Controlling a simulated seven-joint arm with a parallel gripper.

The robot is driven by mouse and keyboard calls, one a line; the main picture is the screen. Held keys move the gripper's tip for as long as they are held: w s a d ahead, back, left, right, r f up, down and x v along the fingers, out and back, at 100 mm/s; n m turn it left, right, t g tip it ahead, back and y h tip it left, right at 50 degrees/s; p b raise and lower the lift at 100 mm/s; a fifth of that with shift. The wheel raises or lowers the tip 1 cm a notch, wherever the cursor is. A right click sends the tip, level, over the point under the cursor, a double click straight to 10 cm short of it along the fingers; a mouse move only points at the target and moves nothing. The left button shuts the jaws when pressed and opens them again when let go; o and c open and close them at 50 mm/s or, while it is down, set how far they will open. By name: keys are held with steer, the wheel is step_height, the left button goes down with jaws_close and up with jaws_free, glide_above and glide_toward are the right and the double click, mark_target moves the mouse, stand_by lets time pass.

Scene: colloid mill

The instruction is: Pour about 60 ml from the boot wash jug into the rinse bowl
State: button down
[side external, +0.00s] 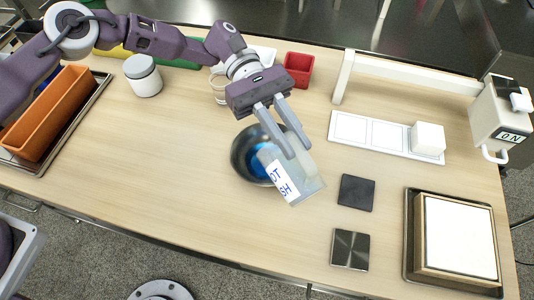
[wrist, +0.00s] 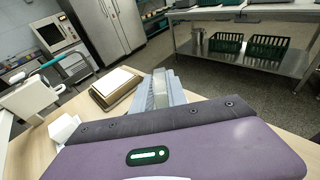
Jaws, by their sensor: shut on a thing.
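A clear jug (side external: 308,181) with a white label and blue lettering is in my gripper (side external: 298,152), which is shut on it. The jug is strongly tilted, its lower left part overlapping the right side of the rinse bowl (side external: 239,158) in the side view. The bowl is dark, shiny and round, and bright blue shows inside it. The jug covers part of the bowl, so the rim and any stream are hard to make out. In the wrist view, a sliver of the jug (wrist: 160,88) shows between the fingers; the bowl is not visible there.
Two dark square plates (side external: 356,193) (side external: 350,248) lie right of the jug. A framed white board (side external: 458,238) is at the right front. A white strip holds a white block (side external: 428,138). A red bin (side external: 298,69), lidded jar (side external: 143,76) and orange tray (side external: 52,113) stand farther back and left.

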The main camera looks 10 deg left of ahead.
mark_target(313, 170)
steer(key=s+d+t+y, duration=0.2)
steer(key=s+d, duration=0.1)
steer(key=shift+s+d+f+t+y, duration=0.15)
steer(key=shift+d+f+t+y, duration=0.05)
steer(key=shift+d+t+y, duration=0.1)
steer(key=shift+s+d+t+y, duration=0.4)
steer(key=shift+s+t+y, duration=0.05)
steer(key=shift+t+y, duration=0.05)
steer(key=shift+d+f, duration=0.1)
steer(key=shift+s, duration=0.1)
stand_by(0.8)
